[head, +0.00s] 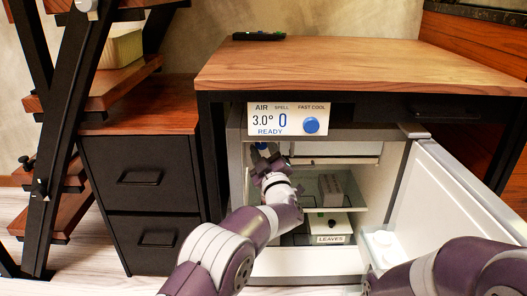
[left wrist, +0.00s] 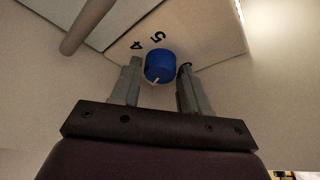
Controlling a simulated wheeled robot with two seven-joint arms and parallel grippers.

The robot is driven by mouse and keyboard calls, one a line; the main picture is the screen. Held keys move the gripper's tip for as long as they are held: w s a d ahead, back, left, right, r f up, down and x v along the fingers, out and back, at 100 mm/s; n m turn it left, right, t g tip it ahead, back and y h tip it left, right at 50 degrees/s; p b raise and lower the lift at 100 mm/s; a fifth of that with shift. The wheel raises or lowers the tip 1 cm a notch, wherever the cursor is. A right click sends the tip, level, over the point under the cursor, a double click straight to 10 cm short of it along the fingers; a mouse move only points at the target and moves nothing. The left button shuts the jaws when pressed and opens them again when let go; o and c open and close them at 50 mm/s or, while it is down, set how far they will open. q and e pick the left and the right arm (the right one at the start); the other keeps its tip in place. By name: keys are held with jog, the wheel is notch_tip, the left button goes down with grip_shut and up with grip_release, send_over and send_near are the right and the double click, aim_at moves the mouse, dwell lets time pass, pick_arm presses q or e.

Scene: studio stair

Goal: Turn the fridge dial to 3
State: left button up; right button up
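The fridge (head: 237,200) stands open under the desk. In the left wrist view its blue dial (left wrist: 159,66) sits on a pale panel, with the numerals 4 and 5 to its upper left. A short white pointer mark shows on the dial's lower edge; other numerals are hidden or cut off. My left gripper (left wrist: 160,70) is open, one finger on each side of the dial, with small gaps seeming to remain. In the head view the left gripper (head: 264,156) is in the upper left of the fridge, just below a bit of blue. My right gripper is out of view.
The fridge door (head: 460,200) is swung open to the right. Inside, a glass shelf carries a grey block (head: 333,188); below is a white box labelled LEAVES (head: 330,239).

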pick_arm(q)
jog(key=c, duration=0.6)
jog(key=shift+o, duration=0.2)
jog(key=m+p, duration=0.1)
jog(key=m+h+p, duration=0.1)
jog(key=m+p, duration=0.1)
jog(key=shift+a+r+t, duration=0.1)
jog(key=shift+r+t, duration=0.15)
jog(key=shift+t, duration=0.15)
jog(key=shift+f+m+h+p, duration=0.2)
jog(key=shift+m+h+p, duration=0.1)
jog(key=shift+m+h, duration=0.1)
jog(key=shift+f, duration=0.1)
jog(key=o, duration=1)
jog(key=shift+o, duration=0.2)
